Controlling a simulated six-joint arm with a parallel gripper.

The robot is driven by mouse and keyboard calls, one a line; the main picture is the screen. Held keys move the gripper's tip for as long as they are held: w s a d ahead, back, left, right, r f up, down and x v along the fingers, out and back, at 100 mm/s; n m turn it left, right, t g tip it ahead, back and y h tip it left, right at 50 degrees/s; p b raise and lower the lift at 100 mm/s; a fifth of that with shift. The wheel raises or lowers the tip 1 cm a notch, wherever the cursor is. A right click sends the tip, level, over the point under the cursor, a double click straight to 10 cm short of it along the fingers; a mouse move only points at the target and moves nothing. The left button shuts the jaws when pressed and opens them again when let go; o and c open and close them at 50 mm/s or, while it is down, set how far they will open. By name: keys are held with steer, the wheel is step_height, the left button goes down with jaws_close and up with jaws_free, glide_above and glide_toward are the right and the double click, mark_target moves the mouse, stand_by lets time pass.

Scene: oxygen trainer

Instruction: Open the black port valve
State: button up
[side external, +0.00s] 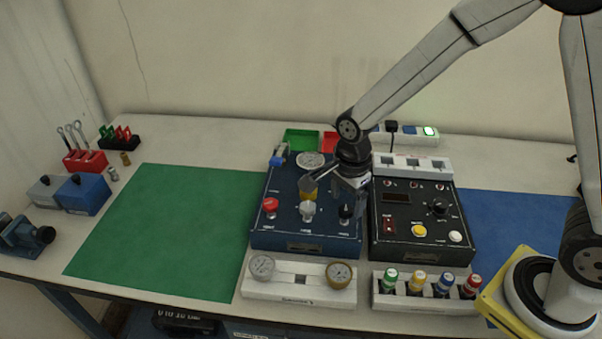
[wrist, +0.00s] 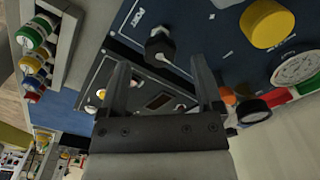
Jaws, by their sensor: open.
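The black port valve (side external: 346,212) is a small dark knob at the right of the front row on the blue panel (side external: 277,238). In the wrist view the black valve knob (wrist: 160,45), beside a "PORT" label, shows just beyond my fingertips and roughly between them. My gripper (wrist: 159,62) is open with nothing between its fingers. In the side view it is above the panel's right half, over and behind the valve. Contact with the knob cannot be told.
A red knob (side external: 270,205) and a grey-white knob (side external: 308,210) stand left of the valve. A yellow knob (wrist: 267,22) and a gauge (wrist: 298,65) are close by. A black control box (side external: 408,245) adjoins on the right. The green mat (side external: 165,225) is clear.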

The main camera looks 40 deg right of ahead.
mark_target(345, 212)
steer(key=shift+f, duration=1.2)
jaws_close()
